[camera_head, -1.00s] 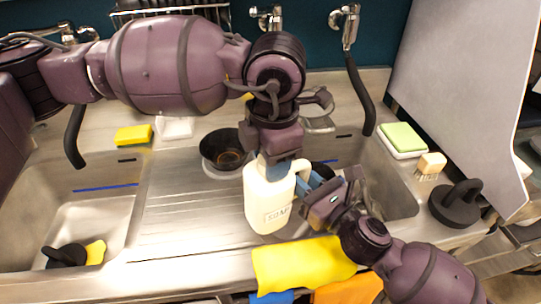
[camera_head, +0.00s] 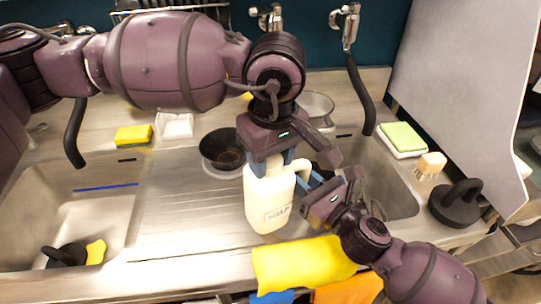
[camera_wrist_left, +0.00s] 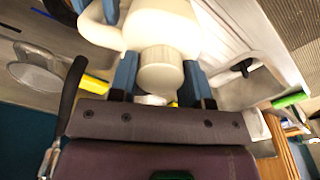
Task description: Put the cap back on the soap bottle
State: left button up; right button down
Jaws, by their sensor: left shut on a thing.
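The white soap bottle (camera_head: 269,207) stands upright on the steel counter, its label facing the front. My left gripper (camera_head: 272,160) points down over its top. In the left wrist view, the pale ribbed cap (camera_wrist_left: 160,72) sits between the blue fingers of this gripper, which is shut on it. The cap is in line with the bottle's top; whether it is threaded down cannot be seen. My right gripper (camera_head: 309,184) is at the bottle's handle (camera_head: 302,168) on the right side; its grip is partly hidden. The bottle also shows in the left wrist view (camera_wrist_left: 165,22).
A yellow cloth (camera_head: 300,264) lies on the front edge by the bottle. A dark pan (camera_head: 221,149) is behind to the left. Sinks lie on both sides. A sponge (camera_head: 403,138), a brush (camera_head: 431,164) and a black weight-like object (camera_head: 457,204) are at the right.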

pick_arm(q)
jog(key=o, duration=1.1)
jog(key=r, duration=1.2)
jog(key=shift+s+d, duration=0.3)
jog(key=shift+s+f, duration=0.1)
